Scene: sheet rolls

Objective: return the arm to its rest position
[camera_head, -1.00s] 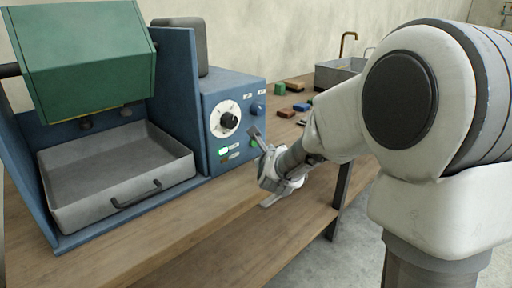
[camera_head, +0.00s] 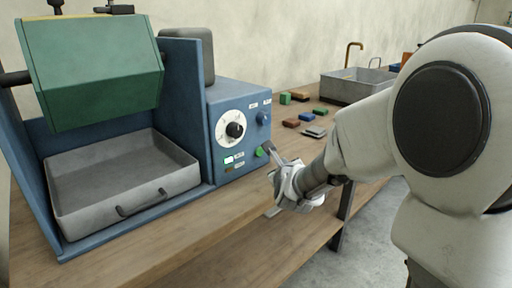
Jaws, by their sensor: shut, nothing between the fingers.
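My gripper (camera_head: 268,148) is at the end of my white arm (camera_head: 375,130), to the right of the middle of the view. Its fingers are shut with nothing visible between them. The fingertips point up and left, close to the green button (camera_head: 259,152) on the front of the blue control box (camera_head: 236,125). I cannot tell whether they touch the box. My arm reaches in from the right and hides part of the bench behind it.
A blue machine with a green drum (camera_head: 95,70) and a grey tray (camera_head: 120,180) stands on the wooden bench (camera_head: 165,245) at left. Several coloured blocks (camera_head: 291,123) lie behind my gripper. A grey sink (camera_head: 350,88) is at the back. Floor shows at lower right.

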